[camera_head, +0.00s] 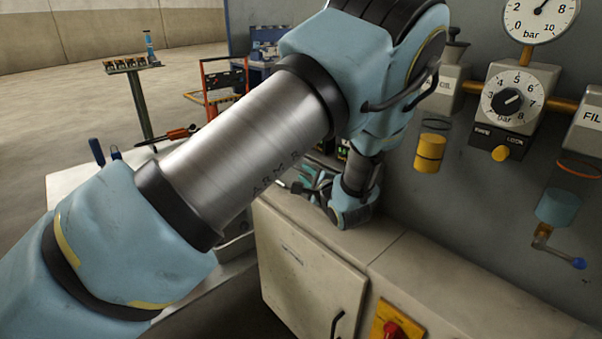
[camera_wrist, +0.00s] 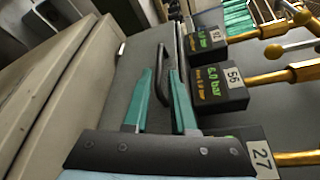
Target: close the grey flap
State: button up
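In the wrist view a grey flap (camera_wrist: 130,68) lies ahead of my gripper, with a black bar handle (camera_wrist: 163,72) along its right side. My gripper (camera_wrist: 161,72) has two teal fingers spread apart, one on each side of the handle's near part. There is a gap beside the handle, so the fingers are not closed on it. In the head view my gripper (camera_head: 312,184) is low over the bench top, partly hidden by my own arm. The flap cannot be made out there.
Black display boxes (camera_wrist: 220,87) on brass pipes stand close to the right of my fingers. The head view shows a pale cabinet (camera_head: 308,275) with a red switch (camera_head: 397,331), and a wall with a dial box (camera_head: 513,98) and a yellow cylinder (camera_head: 430,153).

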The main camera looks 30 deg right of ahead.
jog(key=v, duration=0.6)
jog(key=shift+b, duration=0.4)
jog(key=w+a+r+n+g, duration=0.1)
jog(key=w+a+n+g, duration=0.4)
jog(key=a, duration=0.4)
jog(key=w+a+n+g, duration=0.3)
jog(key=w+a+n, duration=0.35)
jog(key=a, duration=0.35)
jog(key=s+a+r+n+g, duration=0.1)
jog(key=s+a+n, duration=0.3)
jog(key=a, duration=0.4)
jog(key=s+a+r+n+g+y, duration=0.1)
jog(key=s+a+n+g, duration=0.2)
jog(key=a, duration=0.6)
jog(key=s+a+r+n+g+y, duration=0.1)
jog(key=s+a+n+g, duration=0.1)
jog(key=s+a+n, duration=0.3)
jog(key=s+a, duration=0.2)
jog(key=a, duration=0.2)
jog(key=shift+r, duration=0.4)
